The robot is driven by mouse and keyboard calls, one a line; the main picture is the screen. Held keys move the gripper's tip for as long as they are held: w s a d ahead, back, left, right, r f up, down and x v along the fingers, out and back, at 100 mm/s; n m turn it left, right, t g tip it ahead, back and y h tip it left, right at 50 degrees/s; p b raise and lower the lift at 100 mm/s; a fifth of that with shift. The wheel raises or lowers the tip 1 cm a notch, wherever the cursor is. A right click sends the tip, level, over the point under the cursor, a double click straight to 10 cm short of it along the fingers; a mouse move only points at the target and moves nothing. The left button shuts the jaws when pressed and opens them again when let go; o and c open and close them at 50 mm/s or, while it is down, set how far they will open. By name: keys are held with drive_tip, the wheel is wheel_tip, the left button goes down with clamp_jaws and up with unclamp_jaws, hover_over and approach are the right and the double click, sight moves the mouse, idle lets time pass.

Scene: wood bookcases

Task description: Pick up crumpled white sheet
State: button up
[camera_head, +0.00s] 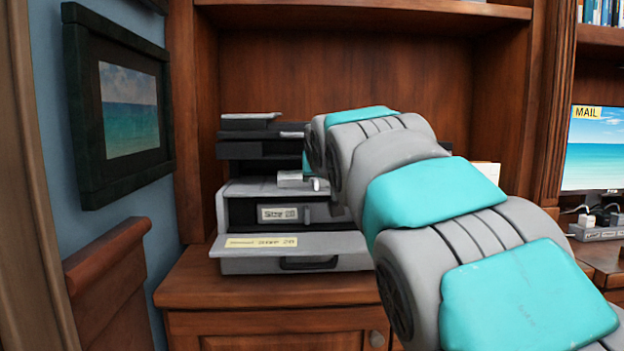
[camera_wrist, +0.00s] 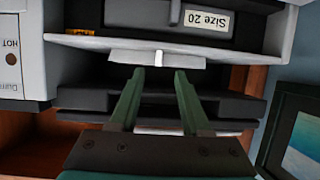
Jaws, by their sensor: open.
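A small white piece (camera_wrist: 157,57), likely the crumpled white sheet, lies on the edge of a light grey printer tray in the wrist view, just beyond my fingertips. A whitish piece (camera_head: 290,179) also shows on the printer in the head view, left of my arm. My gripper (camera_wrist: 160,72) is open, its two dark green fingers apart with nothing seen between them. Its fingertips point at the white piece; whether they touch it I cannot tell. In the head view my arm hides most of the gripper.
The grey and black printer (camera_head: 290,215) stands on a wood cabinet (camera_head: 215,290), with a lower tray (camera_head: 295,262) sticking out. A framed sea picture (camera_head: 120,105) hangs on the left wall. A monitor (camera_head: 594,150) stands at right. A wood shelf (camera_head: 370,12) runs above.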

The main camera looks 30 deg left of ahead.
sight(316, 181)
drive_tip(key=shift+p+x, duration=0.35)
drive_tip(key=shift+x, duration=2)
drive_tip(key=shift+d, duration=0.1)
drive_tip(key=shift+c, duration=0.3)
clamp_jaws()
